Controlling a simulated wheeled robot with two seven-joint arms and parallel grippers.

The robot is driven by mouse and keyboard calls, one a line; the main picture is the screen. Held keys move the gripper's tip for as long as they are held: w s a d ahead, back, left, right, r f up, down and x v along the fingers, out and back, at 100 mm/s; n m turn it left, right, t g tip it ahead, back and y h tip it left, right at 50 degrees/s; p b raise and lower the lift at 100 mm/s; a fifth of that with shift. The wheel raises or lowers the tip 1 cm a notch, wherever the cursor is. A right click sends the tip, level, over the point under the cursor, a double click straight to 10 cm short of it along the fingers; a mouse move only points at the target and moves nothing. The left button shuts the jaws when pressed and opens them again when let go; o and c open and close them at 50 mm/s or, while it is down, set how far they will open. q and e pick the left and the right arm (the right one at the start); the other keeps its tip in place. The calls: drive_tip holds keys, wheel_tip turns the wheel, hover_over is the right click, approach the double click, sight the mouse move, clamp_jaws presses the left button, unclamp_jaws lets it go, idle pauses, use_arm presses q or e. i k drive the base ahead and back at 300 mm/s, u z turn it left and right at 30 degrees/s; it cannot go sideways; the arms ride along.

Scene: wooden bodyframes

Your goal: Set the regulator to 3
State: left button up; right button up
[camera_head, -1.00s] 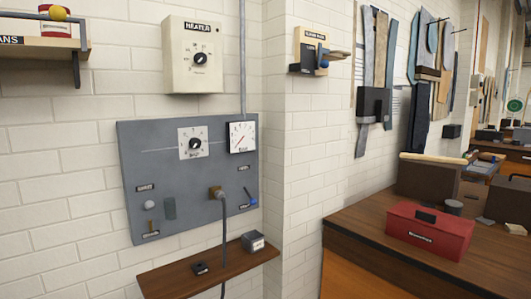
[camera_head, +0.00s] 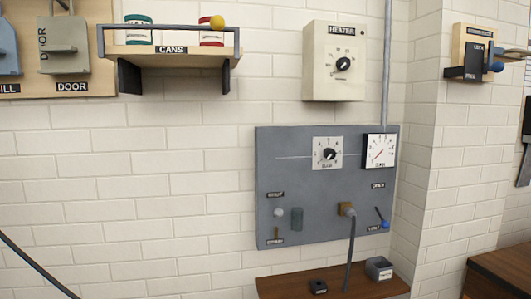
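A grey panel (camera_head: 300,190) is mounted on the white brick wall, right of centre. It carries a white square dial plate with a black round knob (camera_head: 329,154), which may be the regulator; its small label and numbers are too small to read surely. To its right is a white gauge (camera_head: 379,151) with a red needle pointing to the lower left. A cream box labelled HEATER (camera_head: 334,61) hangs above the panel with its own black knob (camera_head: 343,64). Neither of my grippers shows in this view.
The panel also holds a plug with a cable (camera_head: 347,210), a blue-tipped lever (camera_head: 383,218) and a pale round knob (camera_head: 279,212). A wooden shelf (camera_head: 335,284) juts out below. A can shelf (camera_head: 170,50) is at upper left. A wall corner stands right of the panel.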

sight(329, 153)
drive_tip(key=u, duration=0.3)
drive_tip(key=i, duration=0.8)
drive_tip(key=z, duration=0.8)
drive_tip(key=i, duration=0.6)
drive_tip(key=z, duration=0.65)
